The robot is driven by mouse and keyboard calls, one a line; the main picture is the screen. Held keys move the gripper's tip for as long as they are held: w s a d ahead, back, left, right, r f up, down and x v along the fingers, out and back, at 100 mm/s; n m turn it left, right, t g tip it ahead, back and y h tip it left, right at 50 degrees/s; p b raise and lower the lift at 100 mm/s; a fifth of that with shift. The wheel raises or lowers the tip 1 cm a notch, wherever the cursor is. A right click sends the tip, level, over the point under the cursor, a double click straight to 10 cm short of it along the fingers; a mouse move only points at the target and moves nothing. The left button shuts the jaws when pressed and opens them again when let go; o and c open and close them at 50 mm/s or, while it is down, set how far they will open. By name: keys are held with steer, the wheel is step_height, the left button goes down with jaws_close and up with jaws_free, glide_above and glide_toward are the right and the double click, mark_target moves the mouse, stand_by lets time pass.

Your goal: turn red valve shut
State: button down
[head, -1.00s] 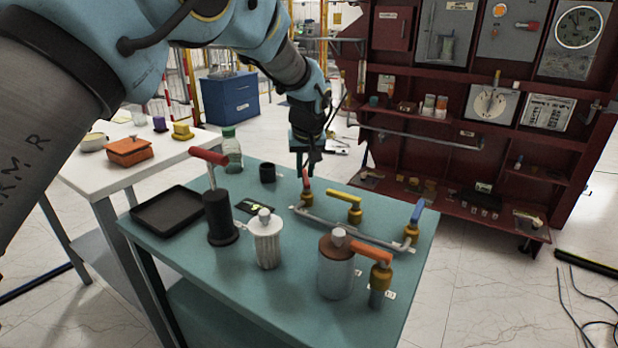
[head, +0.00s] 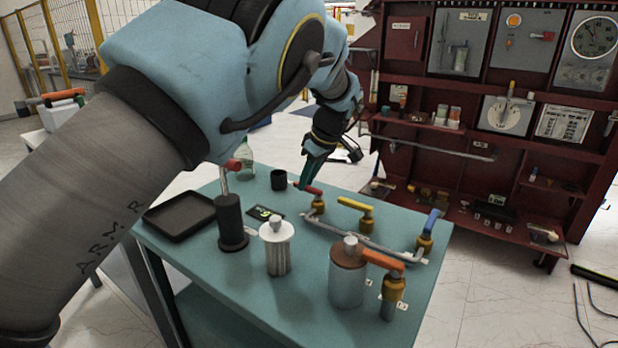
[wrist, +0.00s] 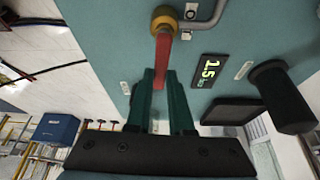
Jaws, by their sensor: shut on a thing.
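The red valve has a red lever handle (head: 311,190) on a brass body (head: 318,205), at the back left end of a grey pipe on the teal table (head: 205,280). In the head view the handle points left from its body, roughly like the yellow one beside it. My gripper (head: 303,184) reaches down to it from behind. In the wrist view the red handle (wrist: 163,52) runs from the brass body (wrist: 164,18) in between the two dark green fingers of my gripper (wrist: 162,78), which are shut on its far end.
A yellow-handled valve (head: 355,203), a blue-handled valve (head: 432,220) and an orange-handled valve (head: 383,262) stand to the right. A black cup (head: 278,180), a clear bottle (head: 245,158) and a "1.5" display (wrist: 208,69) are near. A red panel rack stands behind.

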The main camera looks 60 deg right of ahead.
steer(key=shift+a+n, duration=0.15)
steer(key=shift+n, duration=0.25)
stand_by(0.3)
steer(key=c, duration=0.8)
jaws_free()
steer(key=shift+r, duration=0.1)
steer(key=b+v, duration=0.1)
steer(key=v, duration=0.9)
steer(key=shift+r+b, duration=0.3)
steer(key=shift+b, duration=0.1)
steer(key=shift+s, duration=0.15)
